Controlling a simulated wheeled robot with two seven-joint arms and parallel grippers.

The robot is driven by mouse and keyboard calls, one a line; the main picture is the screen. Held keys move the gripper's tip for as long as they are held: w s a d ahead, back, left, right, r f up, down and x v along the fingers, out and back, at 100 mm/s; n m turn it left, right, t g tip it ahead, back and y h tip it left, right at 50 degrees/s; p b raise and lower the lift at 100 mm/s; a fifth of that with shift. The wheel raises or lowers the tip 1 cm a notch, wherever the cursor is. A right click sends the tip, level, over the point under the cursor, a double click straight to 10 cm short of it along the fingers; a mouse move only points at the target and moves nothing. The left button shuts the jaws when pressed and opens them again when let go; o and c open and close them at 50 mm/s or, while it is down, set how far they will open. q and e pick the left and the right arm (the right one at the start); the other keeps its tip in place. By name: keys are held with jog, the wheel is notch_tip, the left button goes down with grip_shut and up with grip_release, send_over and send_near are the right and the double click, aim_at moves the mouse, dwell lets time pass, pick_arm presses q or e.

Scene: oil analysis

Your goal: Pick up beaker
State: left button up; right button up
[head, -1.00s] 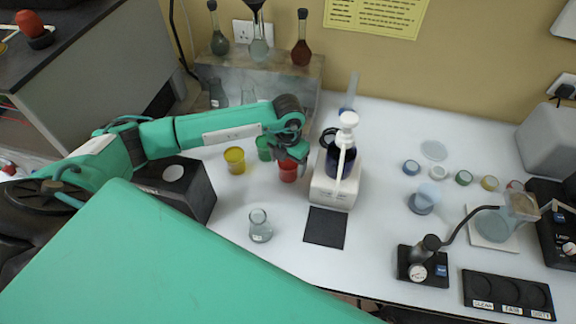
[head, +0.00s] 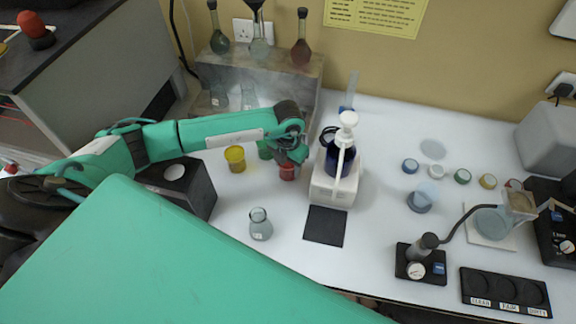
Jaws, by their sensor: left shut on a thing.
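A small red beaker (head: 287,173) stands on the white table, left of the pump bottle, in the head view. My left gripper (head: 291,160) reaches over it from the left and is shut on it. The gripper hides the beaker's top and the fingertips are hard to make out. A yellow beaker (head: 235,158) and a green beaker (head: 265,149) stand to the left of the red one, with my left arm passing just behind and above them. My right gripper is not in view.
A dark bottle in a white stand (head: 335,180) is close right of the gripper. A conical flask (head: 260,225) and a black pad (head: 325,226) are in front. A shelf (head: 285,75) with flasks stands behind.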

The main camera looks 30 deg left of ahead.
pick_arm(q)
notch_tip(320, 180, up, 20)
jog(key=b, duration=0.5)
jog(key=shift+b, duration=0.3)
